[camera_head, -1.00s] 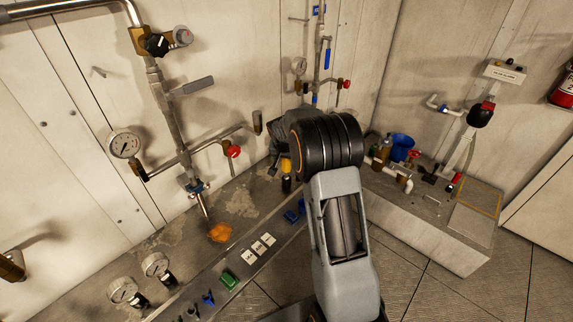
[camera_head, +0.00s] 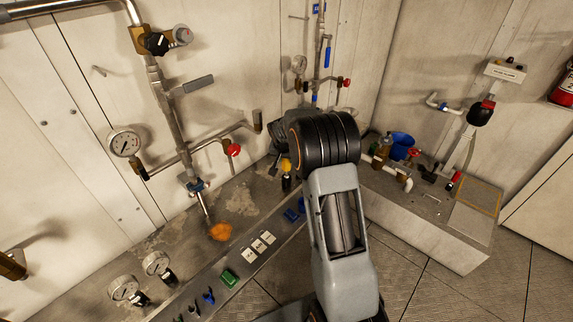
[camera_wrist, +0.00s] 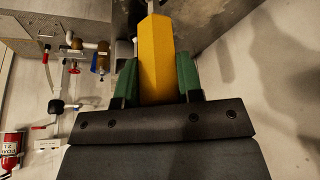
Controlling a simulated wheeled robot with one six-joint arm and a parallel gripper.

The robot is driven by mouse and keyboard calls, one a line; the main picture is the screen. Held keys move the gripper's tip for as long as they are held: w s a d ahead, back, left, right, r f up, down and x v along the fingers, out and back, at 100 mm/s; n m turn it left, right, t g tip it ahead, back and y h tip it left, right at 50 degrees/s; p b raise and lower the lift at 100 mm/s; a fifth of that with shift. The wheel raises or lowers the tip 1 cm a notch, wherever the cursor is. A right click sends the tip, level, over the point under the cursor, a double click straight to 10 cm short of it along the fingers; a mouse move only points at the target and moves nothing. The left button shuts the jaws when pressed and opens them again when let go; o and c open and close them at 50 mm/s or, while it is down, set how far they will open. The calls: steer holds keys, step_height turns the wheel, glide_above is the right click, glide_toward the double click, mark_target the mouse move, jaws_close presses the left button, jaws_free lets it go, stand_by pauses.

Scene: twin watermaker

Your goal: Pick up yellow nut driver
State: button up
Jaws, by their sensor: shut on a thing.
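The yellow nut driver (camera_wrist: 156,55) fills the middle of the wrist view, its yellow faceted handle between the two green finger pads of my gripper (camera_wrist: 157,82). My gripper is shut on it. In the head view a small part of the yellow handle (camera_head: 286,165) shows just left of my black wrist joint, above the grey bench. A dark part shows just below it. Most of my gripper is hidden behind the arm there, and I cannot tell whether the driver's lower end touches the bench.
Pipes with a red-handled valve (camera_head: 233,150) and a pressure gauge (camera_head: 125,142) stand on the wall at left. A blue cup (camera_head: 402,145) and several fittings sit on the right bench. White labelled cards (camera_head: 260,245) and a green item (camera_head: 229,279) lie along the bench's front edge.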

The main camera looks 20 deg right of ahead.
steer(key=shift+r, duration=0.8)
steer(key=s+a+r+b, duration=0.3)
steer(key=s+a+r, duration=0.2)
steer(key=s+r, duration=0.6)
steer(key=shift+s+r+b, duration=0.2)
steer(key=shift+s+b, duration=0.15)
steer(key=shift+s, duration=0.7)
steer(key=o, duration=0.3)
jaws_close()
